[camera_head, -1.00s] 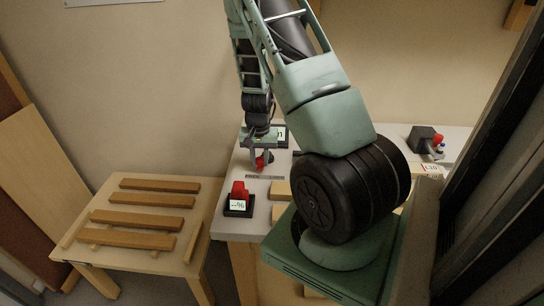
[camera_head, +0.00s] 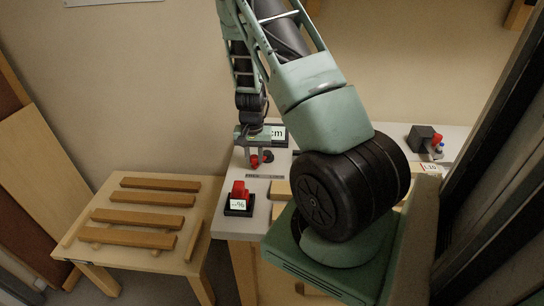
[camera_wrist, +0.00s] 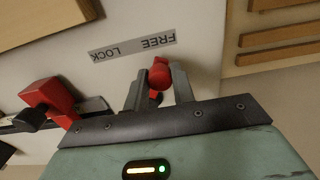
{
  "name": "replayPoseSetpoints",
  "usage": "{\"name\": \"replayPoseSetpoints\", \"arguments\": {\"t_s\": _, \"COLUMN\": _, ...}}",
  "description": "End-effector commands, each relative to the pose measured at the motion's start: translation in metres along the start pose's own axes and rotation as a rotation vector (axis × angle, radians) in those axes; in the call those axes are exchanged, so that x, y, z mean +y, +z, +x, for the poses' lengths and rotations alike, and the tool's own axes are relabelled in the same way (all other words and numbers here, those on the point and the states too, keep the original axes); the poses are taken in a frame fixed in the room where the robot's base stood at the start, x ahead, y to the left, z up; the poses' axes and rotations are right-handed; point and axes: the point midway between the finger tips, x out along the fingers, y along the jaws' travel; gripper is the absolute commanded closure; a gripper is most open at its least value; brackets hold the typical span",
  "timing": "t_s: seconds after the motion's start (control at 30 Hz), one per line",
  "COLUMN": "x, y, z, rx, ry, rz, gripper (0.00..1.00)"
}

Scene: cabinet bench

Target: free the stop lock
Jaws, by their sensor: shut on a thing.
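My gripper (camera_head: 255,163) is low over the bench top at its left end. In the wrist view its two fingers (camera_wrist: 157,85) are shut on a small red lock knob (camera_wrist: 160,72). The knob shows in the head view as a red spot between the fingers. A grey strip (camera_wrist: 133,50) reads FREE and LOCK, upside down in the wrist view, with LOCK at the left and FREE at the right. The held knob is beside the FREE end. A red piece (camera_wrist: 50,97) on a dark rail (camera_wrist: 92,104) is left of my gripper.
A cm display (camera_head: 277,133) stands behind my gripper. A slatted wooden table (camera_head: 140,215) adjoins at the left.

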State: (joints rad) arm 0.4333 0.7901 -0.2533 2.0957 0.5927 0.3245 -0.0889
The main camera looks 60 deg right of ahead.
Motion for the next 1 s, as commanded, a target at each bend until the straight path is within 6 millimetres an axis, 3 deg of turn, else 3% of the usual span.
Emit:
{"name": "replayPoseSetpoints", "arguments": {"t_s": 0.8, "x": -0.0073, "y": -0.0047, "z": -0.0001, "rx": 0.001, "ry": -0.001, "rz": -0.001, "gripper": 0.81}}
{"name": "replayPoseSetpoints", "arguments": {"t_s": 0.9, "x": -0.0073, "y": -0.0047, "z": -0.0001, "rx": 0.001, "ry": -0.001, "rz": -0.001, "gripper": 0.50}}
{"name": "replayPoseSetpoints", "arguments": {"t_s": 1.0, "x": -0.0072, "y": -0.0046, "z": 0.0000, "rx": 0.001, "ry": 0.000, "rz": -0.001, "gripper": 0.49}}
